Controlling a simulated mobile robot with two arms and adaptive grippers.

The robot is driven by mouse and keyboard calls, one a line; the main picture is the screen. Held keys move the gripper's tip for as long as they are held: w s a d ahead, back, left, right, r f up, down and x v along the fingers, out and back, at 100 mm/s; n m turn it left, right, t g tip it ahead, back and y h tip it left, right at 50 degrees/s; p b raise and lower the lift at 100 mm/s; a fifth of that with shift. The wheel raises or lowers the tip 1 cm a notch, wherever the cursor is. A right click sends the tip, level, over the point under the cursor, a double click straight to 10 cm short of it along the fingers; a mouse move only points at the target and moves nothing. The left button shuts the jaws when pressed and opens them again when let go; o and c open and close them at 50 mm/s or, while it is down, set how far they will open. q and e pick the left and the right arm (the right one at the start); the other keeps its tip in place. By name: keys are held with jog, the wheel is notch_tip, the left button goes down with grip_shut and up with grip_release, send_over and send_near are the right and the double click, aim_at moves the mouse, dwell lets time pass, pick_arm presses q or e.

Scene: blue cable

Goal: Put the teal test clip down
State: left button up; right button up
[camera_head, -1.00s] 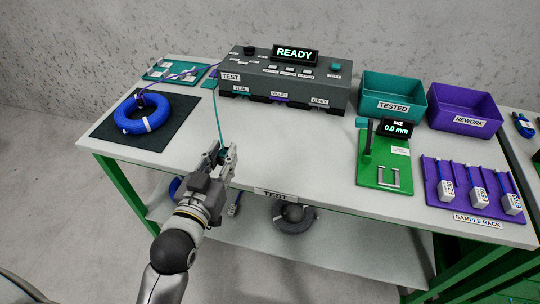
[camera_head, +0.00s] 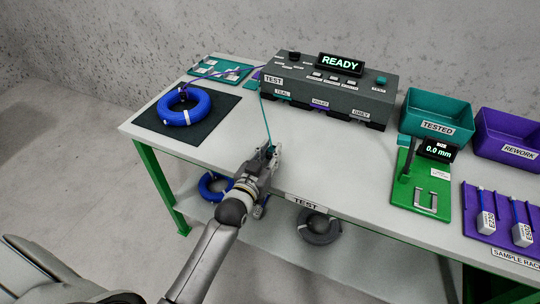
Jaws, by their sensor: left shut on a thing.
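My left gripper (camera_head: 264,157) is over the front part of the table, left of the TEST label on its front edge. It is shut on the teal test clip (camera_head: 270,149), of which only a small teal part shows between the fingers. A thin teal lead (camera_head: 265,118) runs from the clip up to the left end of the grey tester (camera_head: 330,85), whose screen reads READY. I cannot tell whether the clip touches the table top. My right gripper is not in view.
A blue cable coil (camera_head: 184,107) lies on a dark mat (camera_head: 222,119) at the left. A teal TESTED bin (camera_head: 437,112), a purple REWORK bin (camera_head: 510,135), a green gauge (camera_head: 420,200) and a purple sample rack (camera_head: 490,248) stand at the right. The table middle (camera_head: 335,160) is clear.

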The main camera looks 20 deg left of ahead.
pick_arm(q)
jog(key=shift+f, duration=0.45)
jog(key=shift+f, duration=0.1)
jog(key=o, duration=0.7)
jog(key=shift+s, duration=0.3)
jog(key=s, duration=0.7)
jog(key=s+r, duration=0.1)
jog(key=s, duration=0.3)
jog(key=shift+s+a, duration=0.1)
jog(key=shift+s, duration=0.1)
